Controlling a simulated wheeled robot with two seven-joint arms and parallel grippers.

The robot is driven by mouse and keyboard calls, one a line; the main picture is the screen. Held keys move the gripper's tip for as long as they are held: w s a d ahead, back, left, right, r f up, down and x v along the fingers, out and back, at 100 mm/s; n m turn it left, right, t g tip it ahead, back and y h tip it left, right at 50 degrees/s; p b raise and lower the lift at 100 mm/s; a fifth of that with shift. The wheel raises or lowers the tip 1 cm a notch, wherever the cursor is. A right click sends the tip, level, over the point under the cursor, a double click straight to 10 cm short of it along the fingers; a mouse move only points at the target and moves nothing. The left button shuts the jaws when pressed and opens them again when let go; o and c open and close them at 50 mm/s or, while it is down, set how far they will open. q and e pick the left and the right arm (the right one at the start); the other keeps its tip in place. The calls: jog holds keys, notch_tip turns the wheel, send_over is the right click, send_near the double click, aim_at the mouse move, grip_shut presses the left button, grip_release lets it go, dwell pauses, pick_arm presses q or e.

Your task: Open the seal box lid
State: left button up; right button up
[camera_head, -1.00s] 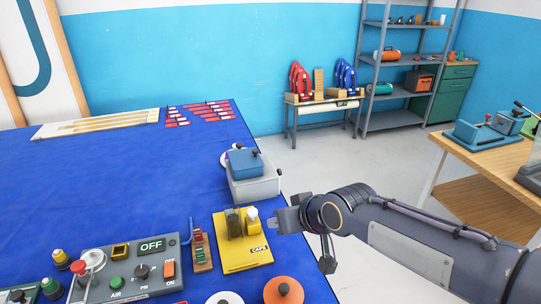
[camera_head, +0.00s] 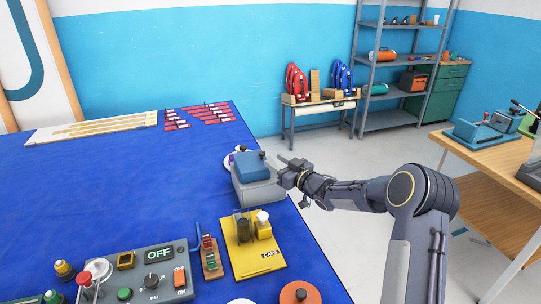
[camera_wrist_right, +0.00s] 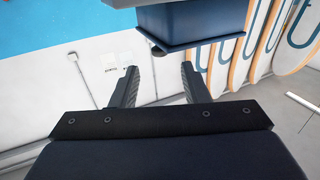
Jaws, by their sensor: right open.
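The seal box (camera_head: 262,192) is a light grey box on the blue table near its right edge, with a blue lid (camera_head: 249,166) on it and small dark knobs at the lid's edge. My right gripper (camera_head: 285,172) is at the box's right side, close to the lid; contact cannot be told. In the right wrist view its two fingers (camera_wrist_right: 160,86) are apart with nothing between them. There the blue lid (camera_wrist_right: 200,22) hangs over the top of the picture, with a dark knob (camera_wrist_right: 157,52) just beyond the fingertips. My left gripper is not in view.
A yellow caps tray (camera_head: 263,266) with bottles stands in front of the box, beside a small rack (camera_head: 209,258). A control panel (camera_head: 148,275) is at the front. An orange disc (camera_head: 300,294) lies near the front edge. The blue table's middle is clear.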

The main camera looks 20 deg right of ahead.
aim_at(264, 154)
jog(key=p+x, duration=0.1)
jog(key=x, duration=0.4)
jog(key=shift+w+a, duration=0.1)
jog(key=shift+w, duration=0.15)
grip_shut()
